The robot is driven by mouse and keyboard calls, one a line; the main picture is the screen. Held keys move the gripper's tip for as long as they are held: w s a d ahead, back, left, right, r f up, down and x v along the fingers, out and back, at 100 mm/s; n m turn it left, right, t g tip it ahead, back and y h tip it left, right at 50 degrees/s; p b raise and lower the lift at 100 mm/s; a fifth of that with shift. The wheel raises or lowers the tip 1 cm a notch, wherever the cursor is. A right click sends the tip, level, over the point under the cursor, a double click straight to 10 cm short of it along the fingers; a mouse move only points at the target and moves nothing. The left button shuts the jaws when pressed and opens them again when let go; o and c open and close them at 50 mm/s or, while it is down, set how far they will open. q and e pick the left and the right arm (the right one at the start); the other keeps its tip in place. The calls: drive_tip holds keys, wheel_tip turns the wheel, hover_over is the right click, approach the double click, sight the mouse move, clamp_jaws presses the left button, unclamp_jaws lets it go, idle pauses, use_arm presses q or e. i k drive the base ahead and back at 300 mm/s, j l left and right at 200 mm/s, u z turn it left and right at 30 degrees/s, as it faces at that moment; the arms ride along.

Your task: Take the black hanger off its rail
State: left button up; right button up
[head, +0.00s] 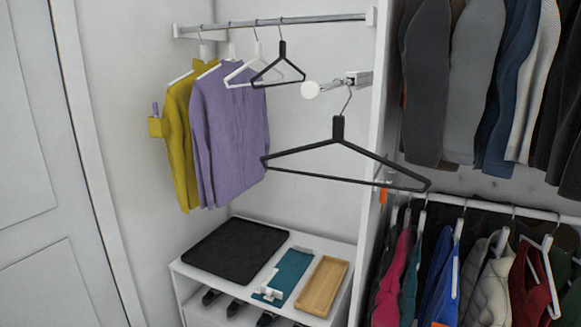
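A large empty black hanger (338,128) hangs near the middle of the head view. Its metal hook goes up to a short rail (357,78) that juts out from the white side panel and has a round white knob (311,90) at its end. How the hook sits on this rail is too small to tell. A second, smaller-looking black hanger (282,60) hangs empty on the long metal rail (275,21) at the back, beside an empty white hanger (254,62). Neither of my grippers is in view.
A purple cardigan (228,125) and a yellow garment (180,140) hang at left. Below, a white unit carries a black mat (235,250), a teal item (290,275) and a wooden tray (322,287). Clothes crowd the right, above and on a lower white rail (480,207).

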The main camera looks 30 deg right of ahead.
sight(282, 44)
drive_tip(key=i+j+z, duration=0.1)
drive_tip(key=z, duration=0.3)
drive_tip(key=i+j+z, duration=0.15)
drive_tip(key=z, duration=0.25)
drive_tip(key=i+j+z, duration=0.1)
drive_tip(key=z, duration=0.3)
drive_tip(key=i+j+z, duration=0.15)
drive_tip(key=j, duration=0.15)
drive_tip(key=j+z, duration=0.1)
drive_tip(key=j, duration=0.2)
drive_tip(key=i+j+z, duration=0.15)
drive_tip(key=j, duration=0.2)
drive_tip(key=i+j, duration=0.1)
drive_tip(key=j, duration=0.35)
drive_tip(key=j+z, duration=0.1)
drive_tip(key=j, duration=0.35)
drive_tip(key=i, duration=0.05)
